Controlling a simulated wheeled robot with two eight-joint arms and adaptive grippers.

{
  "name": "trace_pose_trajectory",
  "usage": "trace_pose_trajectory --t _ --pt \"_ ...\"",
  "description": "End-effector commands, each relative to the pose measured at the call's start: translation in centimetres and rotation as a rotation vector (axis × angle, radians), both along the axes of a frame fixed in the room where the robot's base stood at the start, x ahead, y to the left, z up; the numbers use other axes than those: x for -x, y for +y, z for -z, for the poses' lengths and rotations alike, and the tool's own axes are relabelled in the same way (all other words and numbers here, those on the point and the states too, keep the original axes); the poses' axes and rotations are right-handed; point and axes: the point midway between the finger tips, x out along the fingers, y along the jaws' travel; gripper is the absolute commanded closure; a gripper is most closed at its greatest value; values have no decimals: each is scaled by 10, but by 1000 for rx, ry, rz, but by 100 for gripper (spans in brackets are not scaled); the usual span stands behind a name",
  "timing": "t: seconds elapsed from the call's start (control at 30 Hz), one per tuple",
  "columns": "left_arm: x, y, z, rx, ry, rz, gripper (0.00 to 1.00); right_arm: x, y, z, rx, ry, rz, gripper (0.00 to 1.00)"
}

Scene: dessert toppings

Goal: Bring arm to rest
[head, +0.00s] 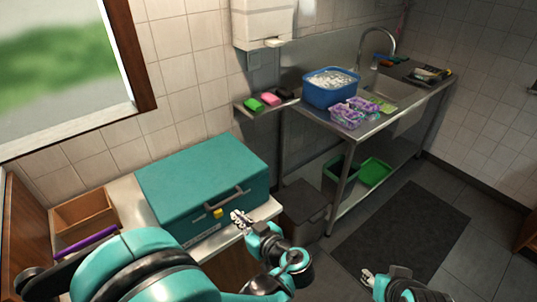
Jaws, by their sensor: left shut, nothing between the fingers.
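My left gripper (239,218) is shut and empty. It shows in front of the teal box's front face, near its handle. I cannot tell whether it touches the box. My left arm comes in from the lower left. My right gripper (369,276) shows at the bottom edge, over the floor, with nothing seen in it. It is too small and partly cut off to tell whether its fingers are apart.
A teal box (195,172) with a grey handle sits on a counter by the window, beside a wooden tray (84,214). A steel sink table (408,101) holds a blue tub (331,92) and purple packs (347,117). A dark bin (305,207) stands between. The floor mat (412,232) is clear.

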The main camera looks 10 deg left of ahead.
Motion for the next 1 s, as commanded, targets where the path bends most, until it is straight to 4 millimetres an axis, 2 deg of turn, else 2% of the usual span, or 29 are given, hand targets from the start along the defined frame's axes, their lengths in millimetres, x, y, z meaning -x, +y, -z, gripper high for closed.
trace_pose_trajectory --t 0.13,0.23,0.37,0.47,0.67,0.8,1.0 --pt "0 1 0 2 10 2 100 0 0 0 0 0 0 60" --pt "3 7 3 15 80 20 100 0 0 0 0 0 0 60" --pt "14 19 12 68 279 100 100 0 0 0 0 0 0 60" --pt "30 23 20 133 445 218 100 0 0 0 0 0 0 60" --pt "66 10 19 252 622 516 100 0 0 0 0 0 0 60" --pt "84 -5 9 293 627 704 100 0 0 0 0 0 0 60" --pt "96 -19 -5 296 585 845 100 0 0 0 0 0 0 60"
